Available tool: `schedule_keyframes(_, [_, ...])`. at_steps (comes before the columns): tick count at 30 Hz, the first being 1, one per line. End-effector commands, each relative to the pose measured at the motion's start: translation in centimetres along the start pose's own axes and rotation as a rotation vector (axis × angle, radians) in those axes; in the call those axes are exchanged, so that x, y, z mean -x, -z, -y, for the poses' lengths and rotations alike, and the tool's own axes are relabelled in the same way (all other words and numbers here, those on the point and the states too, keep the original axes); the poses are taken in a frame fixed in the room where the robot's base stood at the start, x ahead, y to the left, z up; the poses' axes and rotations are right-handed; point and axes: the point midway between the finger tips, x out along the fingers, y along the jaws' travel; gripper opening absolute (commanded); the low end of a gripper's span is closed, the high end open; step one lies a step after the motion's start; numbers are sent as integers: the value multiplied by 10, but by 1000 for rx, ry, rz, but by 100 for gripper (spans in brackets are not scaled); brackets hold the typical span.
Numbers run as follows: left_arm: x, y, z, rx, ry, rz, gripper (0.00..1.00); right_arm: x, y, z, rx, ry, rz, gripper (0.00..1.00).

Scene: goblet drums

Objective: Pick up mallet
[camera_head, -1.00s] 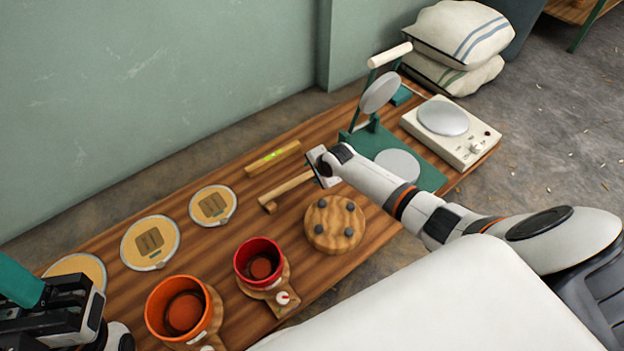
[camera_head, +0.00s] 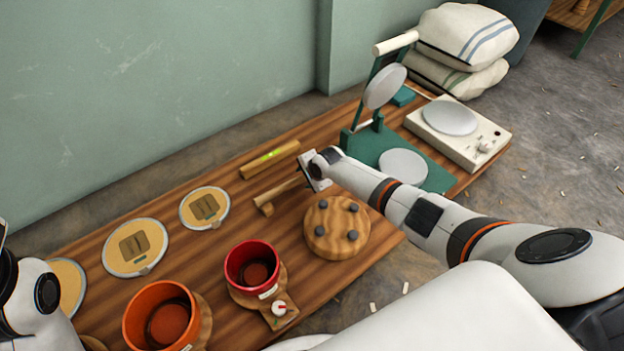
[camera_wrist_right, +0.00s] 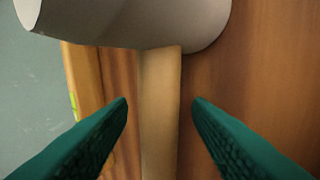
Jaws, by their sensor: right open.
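The mallet lies on the wooden table. Its pale wooden handle (camera_head: 282,190) runs left from under my right wrist in the head view, over a small wooden block (camera_head: 266,209). In the right wrist view the grey mallet head (camera_wrist_right: 130,22) crosses the top, and the handle (camera_wrist_right: 160,120) runs down from it. My right gripper (camera_wrist_right: 160,105) is open, with one green finger on each side of the handle and a visible gap to both. In the head view its fingers are hidden by the wrist. Only part of my left arm shows at the lower left, without its gripper.
A level (camera_head: 270,160) lies behind the mallet. A round wooden block with dark pegs (camera_head: 336,228) is in front. Red (camera_head: 252,266) and orange (camera_head: 162,318) drums stand at front left. A green press (camera_head: 440,178) and white hotplate (camera_head: 470,150) are to the right.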

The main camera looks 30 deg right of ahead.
Motion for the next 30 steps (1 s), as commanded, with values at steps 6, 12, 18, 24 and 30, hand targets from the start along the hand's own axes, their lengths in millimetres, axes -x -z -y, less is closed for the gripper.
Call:
schedule_keyframes(6, [-3, -2, 1, -2, 6, 14, 36, -4, 0, 0, 0, 0, 1, 46])
schedule_keyframes(12, [-3, -2, 1, -2, 6, 13, 36, -4, 0, 0, 0, 0, 0, 34])
schedule_keyframes(18, [-3, -2, 1, -2, 6, 12, 36, -4, 0, 0, 0, 0, 0, 2])
schedule_keyframes(24, [-3, -2, 1, -1, 6, 12, 36, -4, 0, -2, 0, -3, 0, 0])
schedule_keyframes(30, [-6, -2, 1, -1, 6, 14, 36, -1, 0, -3, 0, -3, 0, 0])
